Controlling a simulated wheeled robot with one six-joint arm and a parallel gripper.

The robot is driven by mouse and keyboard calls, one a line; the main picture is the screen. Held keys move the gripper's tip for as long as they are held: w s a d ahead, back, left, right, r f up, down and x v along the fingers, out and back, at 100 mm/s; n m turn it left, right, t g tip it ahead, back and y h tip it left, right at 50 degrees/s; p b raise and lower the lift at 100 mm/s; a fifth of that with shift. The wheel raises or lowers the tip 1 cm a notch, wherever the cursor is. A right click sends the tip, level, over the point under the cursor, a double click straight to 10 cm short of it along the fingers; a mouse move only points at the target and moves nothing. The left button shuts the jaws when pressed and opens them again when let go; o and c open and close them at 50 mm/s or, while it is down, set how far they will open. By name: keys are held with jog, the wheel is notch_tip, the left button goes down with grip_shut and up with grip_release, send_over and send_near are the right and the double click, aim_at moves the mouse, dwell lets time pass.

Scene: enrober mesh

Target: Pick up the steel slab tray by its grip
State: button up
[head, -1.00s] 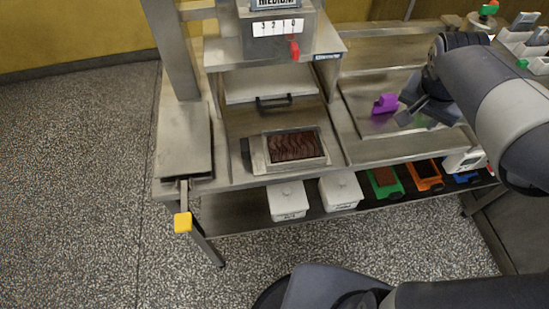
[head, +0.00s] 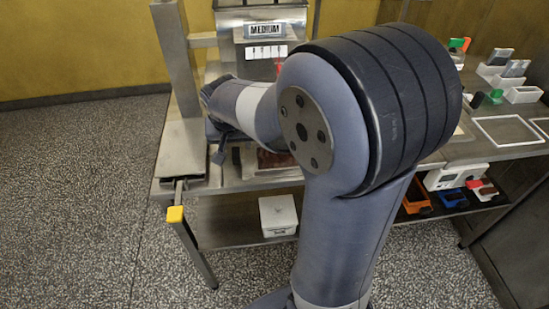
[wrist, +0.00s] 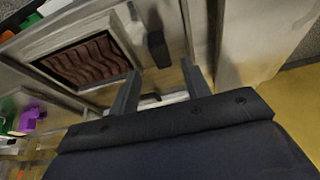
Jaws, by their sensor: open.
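The steel slab tray (wrist: 118,31) holds a brown rippled slab (wrist: 88,60) and lies left of my gripper in the wrist view. Its dark upright grip (wrist: 157,48) stands at the tray's side, just beyond and roughly between my fingertips. My gripper (wrist: 160,84) is open and empty, its two fingers apart and short of the grip. In the head view my gripper (head: 219,140) hangs over the left part of the bench. My arm hides most of the tray there; a strip of its front rim (head: 268,180) shows.
A steel post and plate (head: 182,150) stand left of the tray. A machine labelled MEDIUM (head: 264,32) rises behind. A white lidded bin (head: 278,216) sits on the lower shelf. A purple object (wrist: 32,118) lies farther along the bench.

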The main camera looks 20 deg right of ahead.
aim_at(235, 151)
jog(key=x, duration=0.5)
jog(key=shift+s+a, duration=0.15)
jog(key=shift+a, duration=0.05)
jog(key=c, duration=0.8)
